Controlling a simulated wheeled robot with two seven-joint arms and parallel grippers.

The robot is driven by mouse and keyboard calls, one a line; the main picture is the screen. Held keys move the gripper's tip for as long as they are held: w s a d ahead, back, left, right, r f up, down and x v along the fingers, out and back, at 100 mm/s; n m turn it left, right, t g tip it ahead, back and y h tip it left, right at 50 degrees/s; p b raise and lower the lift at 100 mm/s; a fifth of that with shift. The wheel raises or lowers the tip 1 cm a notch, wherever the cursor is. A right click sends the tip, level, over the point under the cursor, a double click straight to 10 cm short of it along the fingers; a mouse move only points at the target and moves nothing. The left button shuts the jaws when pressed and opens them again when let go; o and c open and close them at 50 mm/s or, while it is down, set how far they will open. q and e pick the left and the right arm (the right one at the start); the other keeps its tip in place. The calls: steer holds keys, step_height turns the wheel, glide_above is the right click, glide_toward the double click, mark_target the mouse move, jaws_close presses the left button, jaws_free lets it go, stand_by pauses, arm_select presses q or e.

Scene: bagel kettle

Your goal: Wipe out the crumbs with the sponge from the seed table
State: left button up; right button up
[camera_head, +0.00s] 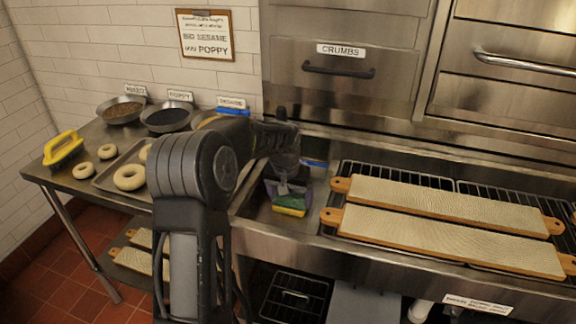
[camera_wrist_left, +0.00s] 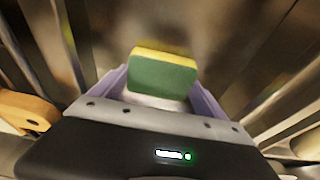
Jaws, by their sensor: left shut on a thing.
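My left gripper (camera_head: 286,188) points down and is shut on the yellow-and-green sponge (camera_head: 291,205). The sponge is low at the left end of the steel counter; I cannot tell whether it touches a surface. In the left wrist view the sponge (camera_wrist_left: 163,75) sits between the pale purple fingers (camera_wrist_left: 155,92). The seed table (camera_head: 88,184) is at the left, partly hidden by my left arm. It bears bowls of seeds (camera_head: 122,109), bagels (camera_head: 108,151) and a tray (camera_head: 107,184). No crumbs can be made out on it. My right gripper is not in view.
A yellow-handled brush-like tool (camera_head: 63,148) lies at the table's left edge. Long boards (camera_head: 450,240) rest on racks at the right. A drawer labelled CRUMBS (camera_head: 340,68) is above the counter. A blue item (camera_head: 314,162) is behind the gripper.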

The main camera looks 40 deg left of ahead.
arm_select(q)
steer(key=shift+w+a+r, duration=0.1)
steer(key=shift+w+a, duration=0.05)
steer(key=shift+w, duration=0.25)
steer(key=v, duration=0.1)
steer(key=p+v, duration=0.2)
steer(key=shift+w+a+r, duration=0.15)
steer(key=shift+w+r, duration=0.1)
steer(key=shift+r, duration=0.05)
steer(key=shift+w+r+p, duration=0.15)
steer(key=shift+r+p, duration=0.55)
steer(key=shift+r, duration=0.25)
steer(key=shift+r+p, duration=0.8)
steer(key=shift+r, duration=0.5)
